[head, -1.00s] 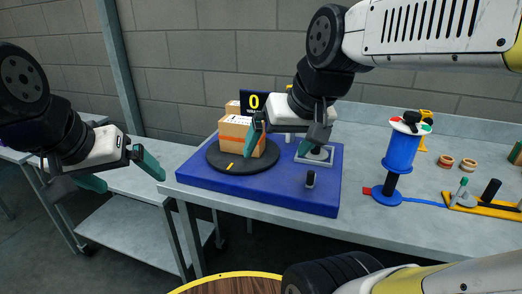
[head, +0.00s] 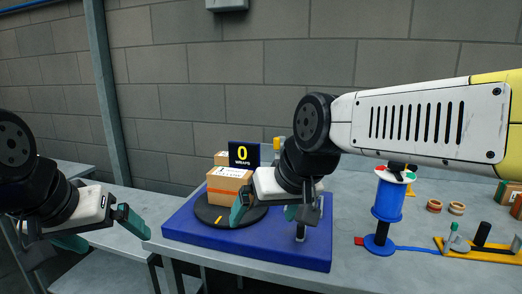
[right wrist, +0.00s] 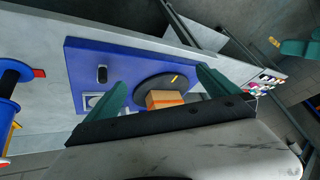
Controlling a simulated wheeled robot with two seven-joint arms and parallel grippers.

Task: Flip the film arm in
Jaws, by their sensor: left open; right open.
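A short black post (head: 300,233) stands on the base's right part. I cannot tell which part is the film arm; my right gripper hides much of the base's right side. My right gripper (head: 270,216) is open and empty, in front of the boxes in the head view. In the right wrist view its fingers (right wrist: 161,90) are apart, with the turntable (right wrist: 150,91) and box (right wrist: 163,99) beyond. My left gripper (head: 101,233) is open and empty, left of the base.
A blue film spool (head: 389,200) stands on the grey table (head: 350,265), right of the base. A yellow holder (head: 475,254) with pegs and two brown rings (head: 434,205) lie further right. A wall closes the back.

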